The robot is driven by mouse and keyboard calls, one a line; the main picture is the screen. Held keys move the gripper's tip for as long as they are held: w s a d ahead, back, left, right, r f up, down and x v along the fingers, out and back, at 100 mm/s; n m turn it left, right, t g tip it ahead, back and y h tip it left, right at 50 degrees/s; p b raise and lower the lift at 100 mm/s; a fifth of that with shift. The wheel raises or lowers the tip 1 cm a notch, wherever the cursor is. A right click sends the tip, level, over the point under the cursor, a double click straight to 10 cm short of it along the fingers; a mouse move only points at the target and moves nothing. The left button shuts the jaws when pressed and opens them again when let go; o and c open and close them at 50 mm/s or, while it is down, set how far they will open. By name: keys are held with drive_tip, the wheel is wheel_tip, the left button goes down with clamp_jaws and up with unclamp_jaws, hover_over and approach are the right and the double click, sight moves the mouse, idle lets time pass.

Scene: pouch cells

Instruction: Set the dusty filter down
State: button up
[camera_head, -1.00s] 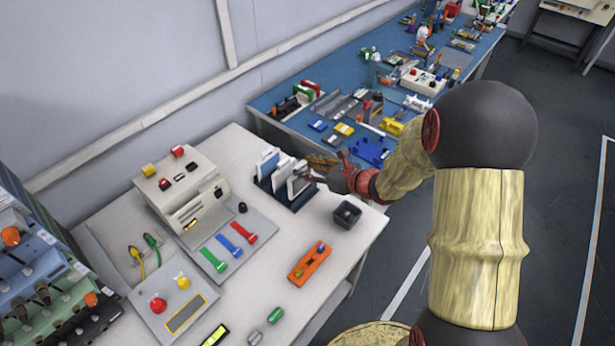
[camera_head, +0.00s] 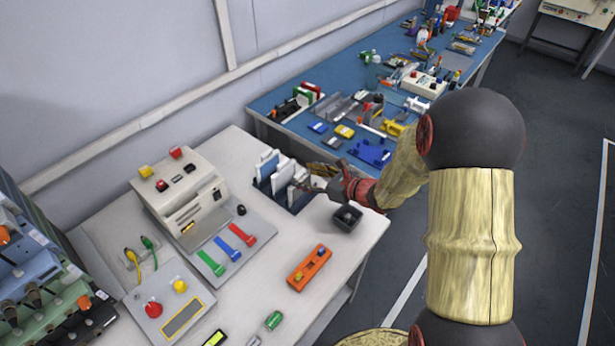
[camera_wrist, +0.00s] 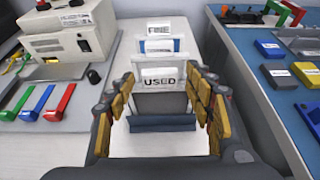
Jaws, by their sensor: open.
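A dark blue rack (camera_head: 298,204) stands on the white bench and holds upright white-framed panels. In the wrist view, the nearest slot carries a "USED" label (camera_wrist: 160,82), with a grey panel (camera_wrist: 160,104) standing just below and behind the rack's dark blue front (camera_wrist: 160,123). This grey panel looks like the dusty filter, though I cannot see dust on it. My gripper (camera_wrist: 160,76) is open, its yellow-padded fingers apart on either side of the grey panel. I cannot tell whether they touch it. In the head view my gripper (camera_head: 322,187) is at the rack's right side.
A second label, "FINE" (camera_wrist: 160,30), stands behind. A black square cup (camera_head: 347,218) is close to my gripper. An orange tool (camera_head: 309,268) lies in front. A beige machine (camera_head: 183,190) stands left. The blue table (camera_head: 290,125) with many parts is behind.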

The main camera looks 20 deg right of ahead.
drive_tip(key=shift+r, duration=0.1)
drive_tip(key=shift+s+d+r+p, duration=0.1)
drive_tip(key=shift+r+p, duration=0.1)
drive_tip(key=shift+p, duration=0.1)
drive_tip(key=p+v, duration=0.3)
drive_tip(key=v, duration=0.8)
drive_tip(key=s+a+r+n+g, duration=0.7)
drive_tip(key=s+a+r+n, duration=0.3)
drive_tip(key=s+a+n, duration=0.5)
drive_tip(key=s+d+r+n+t+h, duration=0.1)
drive_tip(key=s+d+r+n+h, duration=0.6)
drive_tip(key=n, duration=0.7)
drive_tip(key=shift+s+d+r, duration=0.7)
drive_tip(key=shift+s+d, duration=0.15)
drive_tip(key=shift+d, duration=0.25)
